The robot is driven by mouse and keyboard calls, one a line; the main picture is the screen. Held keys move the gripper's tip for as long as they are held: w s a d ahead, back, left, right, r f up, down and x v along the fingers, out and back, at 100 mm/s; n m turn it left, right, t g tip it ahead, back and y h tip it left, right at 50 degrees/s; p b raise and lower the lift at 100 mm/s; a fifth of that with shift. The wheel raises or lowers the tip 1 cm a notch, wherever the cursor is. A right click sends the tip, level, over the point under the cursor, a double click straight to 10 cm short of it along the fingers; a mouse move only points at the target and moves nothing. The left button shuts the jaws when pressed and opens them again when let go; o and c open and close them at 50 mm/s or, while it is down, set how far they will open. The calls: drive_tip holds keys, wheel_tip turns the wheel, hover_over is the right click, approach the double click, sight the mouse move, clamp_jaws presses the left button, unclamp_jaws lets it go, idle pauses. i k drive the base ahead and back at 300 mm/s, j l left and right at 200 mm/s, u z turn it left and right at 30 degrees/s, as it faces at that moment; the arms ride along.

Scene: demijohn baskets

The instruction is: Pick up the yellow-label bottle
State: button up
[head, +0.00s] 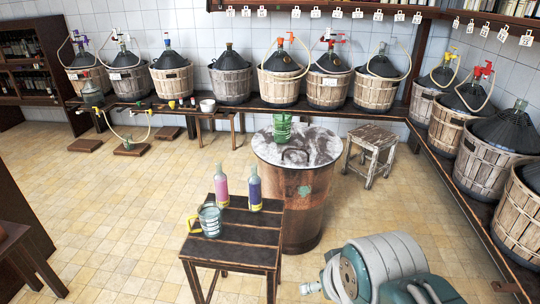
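Two bottles stand upright on a small dark slatted table in the head view. The left bottle (222,187) has a pink-purple label or body and a pale green neck. The right bottle (255,189) is dark blue-purple with a pale neck. My arm's grey and teal links show at the lower right, apart from the bottles. I cannot make out my gripper's fingers in this view.
A glass jug (210,220) with a yellow handle stands at the dark table's (232,256) left. A barrel table (300,190) holds a green glass container (283,127). Basketed demijohns line wall benches. Tiled floor (100,225) is clear at left.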

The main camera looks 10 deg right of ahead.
sight(254, 181)
drive_tip(key=i+l+u, duration=0.2)
drive_tip(key=i+u, duration=0.2)
drive_tip(key=i+l+u, duration=0.25)
drive_tip(key=u, duration=0.2)
drive_tip(key=i+l+u, duration=0.25)
drive_tip(key=l+u, duration=0.15)
drive_tip(key=i+l+u, duration=0.2)
drive_tip(key=l+u, duration=0.2)
drive_tip(key=l, duration=0.15)
